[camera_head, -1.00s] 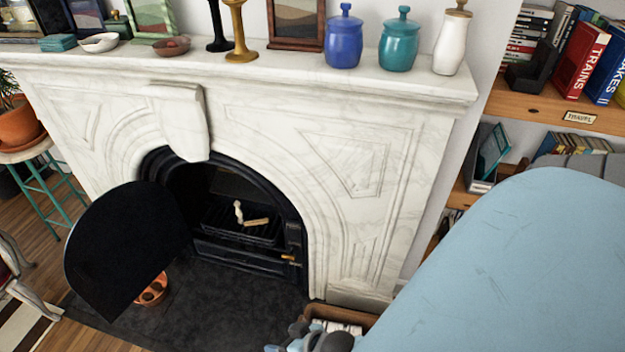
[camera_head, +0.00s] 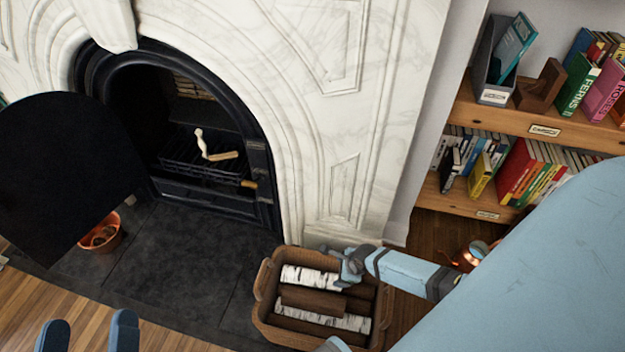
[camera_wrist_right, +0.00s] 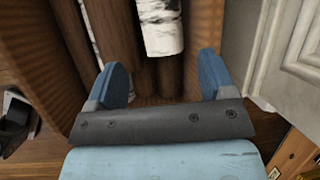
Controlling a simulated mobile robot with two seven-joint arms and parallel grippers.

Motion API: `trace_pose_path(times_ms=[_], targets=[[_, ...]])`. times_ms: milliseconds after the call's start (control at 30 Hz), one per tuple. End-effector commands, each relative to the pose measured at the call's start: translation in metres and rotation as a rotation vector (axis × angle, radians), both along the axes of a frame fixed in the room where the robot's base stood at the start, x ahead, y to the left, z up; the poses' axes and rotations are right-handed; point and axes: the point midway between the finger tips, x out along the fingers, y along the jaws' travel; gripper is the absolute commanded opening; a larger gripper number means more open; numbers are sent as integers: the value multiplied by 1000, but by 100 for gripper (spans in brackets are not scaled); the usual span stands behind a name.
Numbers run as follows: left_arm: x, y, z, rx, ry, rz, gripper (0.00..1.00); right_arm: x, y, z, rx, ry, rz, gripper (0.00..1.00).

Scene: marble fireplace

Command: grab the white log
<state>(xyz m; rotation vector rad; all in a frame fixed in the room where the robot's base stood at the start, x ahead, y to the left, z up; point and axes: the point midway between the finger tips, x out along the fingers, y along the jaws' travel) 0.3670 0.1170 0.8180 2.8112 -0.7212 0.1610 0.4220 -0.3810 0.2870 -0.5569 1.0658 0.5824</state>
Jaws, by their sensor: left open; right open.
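A wicker basket (camera_head: 262,290) on the floor holds white birch-bark logs and brown logs. One white log (camera_head: 306,277) lies along its far side, and a second white log (camera_head: 350,322) lies nearer. My right gripper (camera_head: 345,265) is over the basket's far right part, by the end of the far white log. In the right wrist view my right gripper (camera_wrist_right: 163,85) is open and empty, with a white log (camera_wrist_right: 160,25) ahead between its fingers. My left gripper (camera_head: 87,338) is open and empty at the bottom left, away from the basket.
The fireplace's dark round door (camera_head: 60,170) stands open at left. A grate (camera_head: 200,165) holds a pale handled object. A copper pot (camera_head: 102,235) sits on the dark hearth (camera_head: 195,270). A bookshelf (camera_head: 500,115) stands right of the basket, and a copper kettle (camera_head: 465,258) is partly hidden.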

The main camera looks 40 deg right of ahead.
Motion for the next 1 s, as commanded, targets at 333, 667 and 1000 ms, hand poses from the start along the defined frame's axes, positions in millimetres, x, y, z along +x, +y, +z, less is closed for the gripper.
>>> trace_pose_path(times_ms=[333, 667, 1000], targets=[[3, -5, -62, 86, 159, -53, 100, 25, 10, -64, 1, 0, -4, 77], [4, -6, -87, 135, 215, -77, 100, 34, 14, -86, 0, -2, -2, 77], [20, 4, -88, 258, 49, -52, 100, 48, 19, -122, -1, -1, -3, 77]])
